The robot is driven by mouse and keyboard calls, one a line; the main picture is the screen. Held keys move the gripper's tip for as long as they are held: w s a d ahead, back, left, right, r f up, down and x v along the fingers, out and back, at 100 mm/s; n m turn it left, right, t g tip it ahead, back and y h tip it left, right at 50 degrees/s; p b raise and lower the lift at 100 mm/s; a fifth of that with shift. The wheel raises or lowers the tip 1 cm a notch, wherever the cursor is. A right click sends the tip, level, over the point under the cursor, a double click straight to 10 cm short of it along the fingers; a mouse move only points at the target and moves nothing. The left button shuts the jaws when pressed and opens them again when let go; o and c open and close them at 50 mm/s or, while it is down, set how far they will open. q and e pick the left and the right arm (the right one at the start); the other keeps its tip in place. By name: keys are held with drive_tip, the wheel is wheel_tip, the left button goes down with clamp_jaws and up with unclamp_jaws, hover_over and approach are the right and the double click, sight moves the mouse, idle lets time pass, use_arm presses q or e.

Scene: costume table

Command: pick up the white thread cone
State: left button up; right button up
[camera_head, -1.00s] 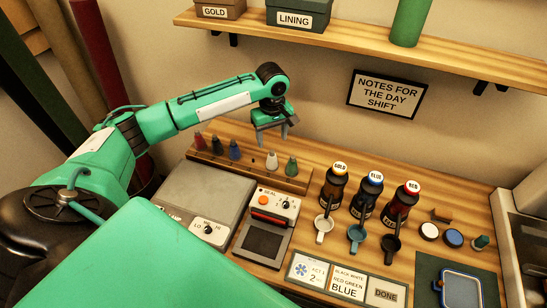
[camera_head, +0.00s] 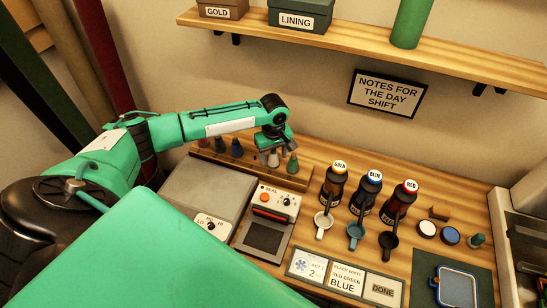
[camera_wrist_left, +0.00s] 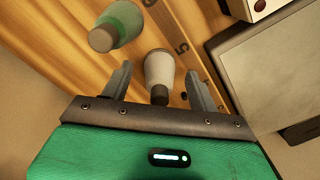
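The white thread cone (camera_head: 273,161) stands on the wooden rack at the back, partly hidden by my left gripper in the head view. In the left wrist view the white cone (camera_wrist_left: 158,72) shows between the two fingers, with its dark tip toward the gripper. My left gripper (camera_head: 269,153) is over it, pointing down. In the left wrist view the fingers (camera_wrist_left: 160,78) are apart, with a gap on each side of the cone. My right gripper is not in view.
A green thread cone (camera_head: 292,165) stands close to the right of the white one. Darker cones (camera_head: 236,149) stand to the left on the rack. A seal device (camera_head: 279,203) and a grey plate (camera_head: 205,190) lie in front. The shelf (camera_head: 340,48) hangs above.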

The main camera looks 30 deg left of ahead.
use_arm(q)
drive_tip(key=c, duration=1)
drive_tip(key=shift+r, duration=0.15)
